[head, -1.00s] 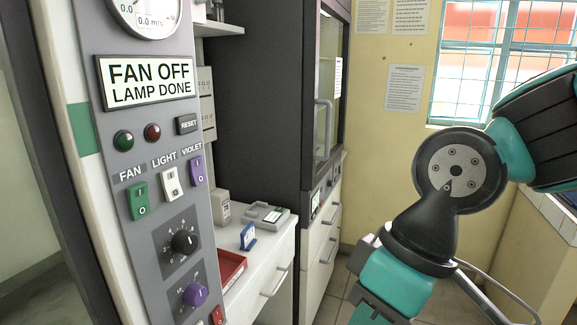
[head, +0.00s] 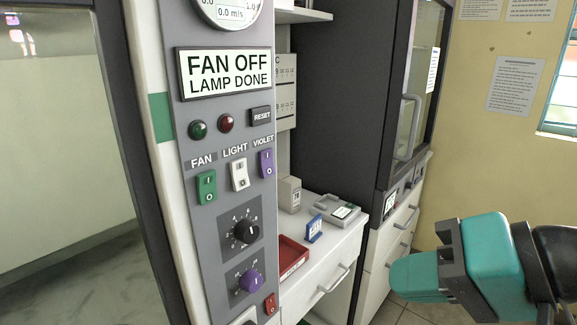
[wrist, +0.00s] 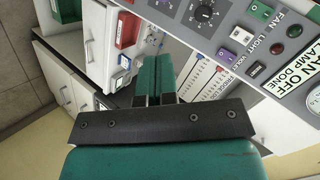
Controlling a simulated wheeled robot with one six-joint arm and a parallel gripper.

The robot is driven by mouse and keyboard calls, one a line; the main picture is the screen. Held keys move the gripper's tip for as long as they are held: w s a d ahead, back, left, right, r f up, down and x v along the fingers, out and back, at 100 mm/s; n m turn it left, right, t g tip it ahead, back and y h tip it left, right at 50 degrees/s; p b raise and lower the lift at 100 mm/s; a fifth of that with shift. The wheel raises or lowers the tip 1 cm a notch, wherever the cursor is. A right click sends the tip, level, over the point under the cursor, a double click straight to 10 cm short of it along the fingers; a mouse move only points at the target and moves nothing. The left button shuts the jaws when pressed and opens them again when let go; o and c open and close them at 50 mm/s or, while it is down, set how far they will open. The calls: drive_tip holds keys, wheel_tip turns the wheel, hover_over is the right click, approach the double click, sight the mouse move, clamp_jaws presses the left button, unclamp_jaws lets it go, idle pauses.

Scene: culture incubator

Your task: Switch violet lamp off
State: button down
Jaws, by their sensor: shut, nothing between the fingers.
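The violet rocker switch (head: 266,162) is purple, marked I above and O below, under the label VIOLET on the grey control panel (head: 225,215). I cannot tell which side is pressed in. The display (head: 224,72) reads FAN OFF, LAMP DONE. My gripper (head: 400,277) is shut and empty, right of the panel and well apart from it, in front of the drawers. Its teal fingers are together in the wrist view (wrist: 154,75).
The green FAN switch (head: 206,187) and white LIGHT switch (head: 240,174) sit left of the violet one. A black knob (head: 246,232) and violet knob (head: 251,281) lie below. A red tray (head: 293,258) and small boxes stand on the white counter.

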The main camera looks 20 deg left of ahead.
drive_tip(key=w+a+r+m+t+y, duration=0.3)
drive_tip(key=w+a+r+m+y, duration=0.1)
drive_tip(key=a+r+m, duration=0.15)
drive_tip(key=m+p, duration=0.1)
drive_tip(key=p, duration=1.5)
approach(267, 172)
drive_tip(key=shift+y, duration=0.3)
drive_tip(key=x, duration=0.7)
drive_tip(key=shift+f, duration=0.1)
drive_tip(key=shift+a+f+t, duration=0.15)
drive_tip(key=shift+a+t, duration=0.1)
drive_tip(key=shift+t, duration=0.05)
drive_tip(key=shift+w+f, duration=0.1)
drive_tip(key=shift+f, duration=0.05)
drive_tip(key=b, duration=0.4)
drive_tip(key=shift+a+f+y, duration=0.15)
drive_tip(key=shift+f+y, duration=0.2)
drive_tip(key=shift+y, duration=0.05)
drive_tip(key=b, duration=0.2)
drive_tip(key=shift+w+a+r+t+y+b, duration=0.1)
drive_tip(key=shift+t+y+b, duration=0.2)
drive_tip(key=shift+t+b, duration=0.1)
drive_tip(key=shift+r, duration=0.25)
